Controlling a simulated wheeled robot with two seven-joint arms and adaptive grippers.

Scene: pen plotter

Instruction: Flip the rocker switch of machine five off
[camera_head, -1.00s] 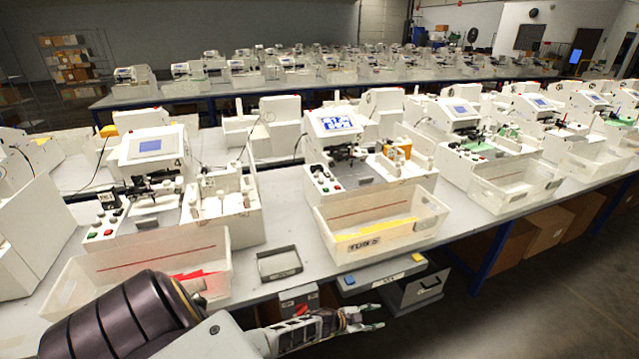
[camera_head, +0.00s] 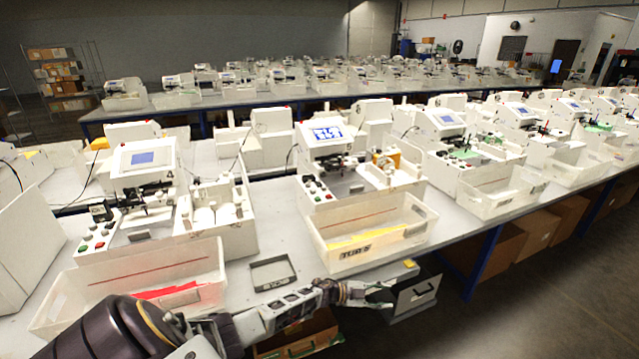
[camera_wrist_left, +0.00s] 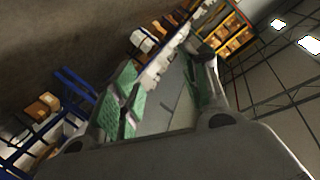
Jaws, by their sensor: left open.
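Several white plotter machines stand in a row on the long table. The nearest middle one (camera_head: 325,165) has a lit screen and a panel of coloured buttons (camera_head: 317,190); its front bin (camera_head: 375,232) carries a label too blurred to read surely. I cannot make out a rocker switch or which machine is five. My left gripper (camera_head: 388,294) is open and empty, in front of the table edge, below and apart from that bin. In the left wrist view its green-padded fingers (camera_wrist_left: 165,92) are spread with nothing between them. My right gripper is not in view.
A nearer machine (camera_head: 145,175) with its bin (camera_head: 130,283) stands at the left, close to my left arm. A small grey tray (camera_head: 273,272) lies on the table (camera_head: 285,225). A grey drawer box (camera_head: 415,295) hangs under the edge.

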